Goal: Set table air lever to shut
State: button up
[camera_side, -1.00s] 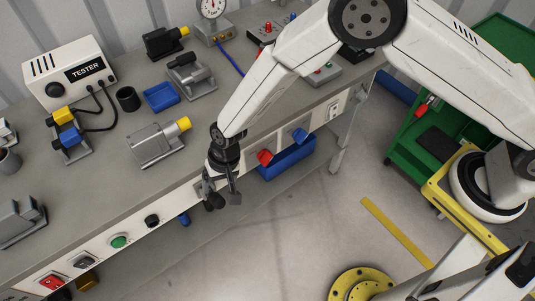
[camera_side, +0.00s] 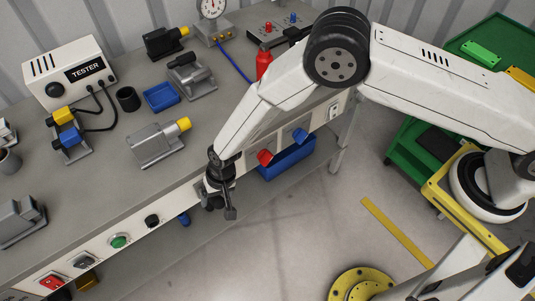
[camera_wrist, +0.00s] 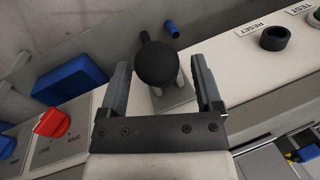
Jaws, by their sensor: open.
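A lever with a round black knob (camera_wrist: 157,66) stands out from a pale plate (camera_wrist: 176,96) on the bench's front panel in the wrist view. No label for it is readable. My gripper (camera_wrist: 160,66) is open, with one finger on each side of the knob and gaps showing between. The knob hides much of the lever's shaft. In the side view my gripper (camera_side: 220,203) is at the bench's front edge, left of the red knob, and hides most of the lever.
A red knob (camera_side: 264,157) and a blue knob (camera_side: 300,135) are on the front panel, right of my gripper. A blue bin (camera_side: 287,160) hangs below them. A black button (camera_side: 152,220) and a green button (camera_side: 119,241) are to the left.

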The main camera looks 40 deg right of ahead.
jog(key=shift+a+f, duration=0.15)
jog(key=shift+f, duration=0.4)
grip_shut()
